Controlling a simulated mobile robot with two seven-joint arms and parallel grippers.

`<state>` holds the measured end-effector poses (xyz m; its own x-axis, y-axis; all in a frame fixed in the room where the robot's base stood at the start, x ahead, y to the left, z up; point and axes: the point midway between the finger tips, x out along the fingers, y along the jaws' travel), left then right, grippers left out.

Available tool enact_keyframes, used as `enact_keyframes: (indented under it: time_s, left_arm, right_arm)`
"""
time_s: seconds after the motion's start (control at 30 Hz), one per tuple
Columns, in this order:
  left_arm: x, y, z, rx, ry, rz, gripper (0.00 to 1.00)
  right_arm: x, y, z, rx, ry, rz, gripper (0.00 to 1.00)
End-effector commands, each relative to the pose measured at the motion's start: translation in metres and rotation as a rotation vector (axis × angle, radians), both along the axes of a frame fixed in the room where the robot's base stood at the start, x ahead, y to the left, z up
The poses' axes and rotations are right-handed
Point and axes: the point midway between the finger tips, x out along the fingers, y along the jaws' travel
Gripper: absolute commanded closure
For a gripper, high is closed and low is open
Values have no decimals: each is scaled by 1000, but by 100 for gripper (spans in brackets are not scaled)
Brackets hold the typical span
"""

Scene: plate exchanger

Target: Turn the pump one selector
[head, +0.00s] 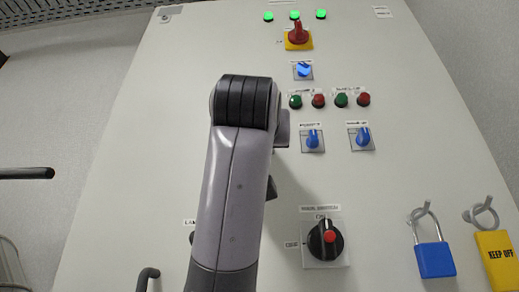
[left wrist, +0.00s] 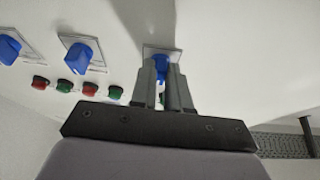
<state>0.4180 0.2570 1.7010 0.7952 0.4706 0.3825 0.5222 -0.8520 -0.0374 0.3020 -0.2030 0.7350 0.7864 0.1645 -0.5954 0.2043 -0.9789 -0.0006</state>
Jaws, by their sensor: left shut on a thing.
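In the left wrist view my left gripper (left wrist: 163,75) is shut on the knob of a blue selector (left wrist: 160,62) on a pale square plate. In the head view my arm covers this selector; only a bit of the gripper (head: 281,135) shows past the arm. Two more blue selectors, one in the middle (head: 312,140) and one at the right (head: 361,138), sit in the same row; they also show in the left wrist view, middle (left wrist: 79,56) and right (left wrist: 8,48). The labels are too small to read. My right gripper is not in view.
Green and red buttons (head: 318,101) sit above the row, with another blue selector (head: 303,70) and a red-on-yellow switch (head: 298,35) higher. Below are a black rotary switch (head: 326,240), a blue padlock (head: 434,259) and a yellow "KEEP OFF" padlock (head: 500,258).

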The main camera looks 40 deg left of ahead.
Motion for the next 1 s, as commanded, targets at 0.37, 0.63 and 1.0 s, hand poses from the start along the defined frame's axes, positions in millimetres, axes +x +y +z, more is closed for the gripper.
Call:
enact_keyframes:
  time_s: [0.37, 0.63, 1.0]
  left_arm:
    - [0, 0, 0, -33, -20, 0, 100]
    - [0, 0, 0, -32, -20, 0, 68]
    - [-2, -2, -2, -32, -21, 0, 58]
  right_arm:
    - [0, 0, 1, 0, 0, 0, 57]
    - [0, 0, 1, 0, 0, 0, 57]
    - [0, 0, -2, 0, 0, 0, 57]
